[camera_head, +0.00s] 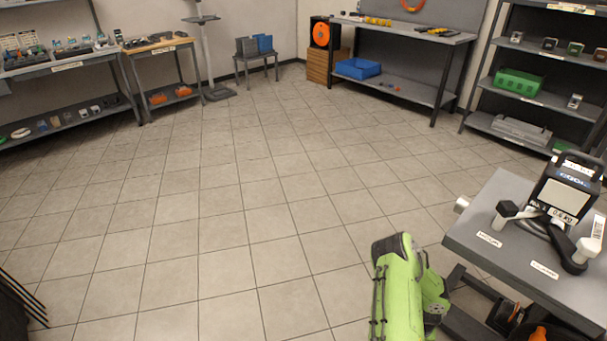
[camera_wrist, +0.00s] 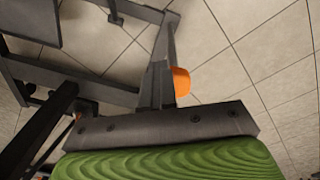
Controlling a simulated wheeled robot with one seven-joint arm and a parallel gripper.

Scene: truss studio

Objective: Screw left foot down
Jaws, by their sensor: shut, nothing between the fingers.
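A black device (camera_head: 567,190) with a pale front panel stands on a grey table (camera_head: 475,240) at the right of the head view. Dark, splayed parts with pale ends spread from its base. A left knob-like piece (camera_head: 505,210) sits near a small white label. I cannot tell whether it is the left foot. In the wrist view, my gripper (camera_wrist: 157,68) appears as short dark fingers beyond a grey plate and green body, shut and empty. It is away from the device, which does not show in that view. The head view does not show the fingertips.
Dark frame bars (camera_wrist: 120,92) and an orange piece (camera_wrist: 181,81) lie close around the fingers in the wrist view. Open tiled floor (camera_head: 220,200) fills the middle of the head view. Shelves (camera_head: 530,100) and a workbench (camera_head: 400,88) stand along the back and right.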

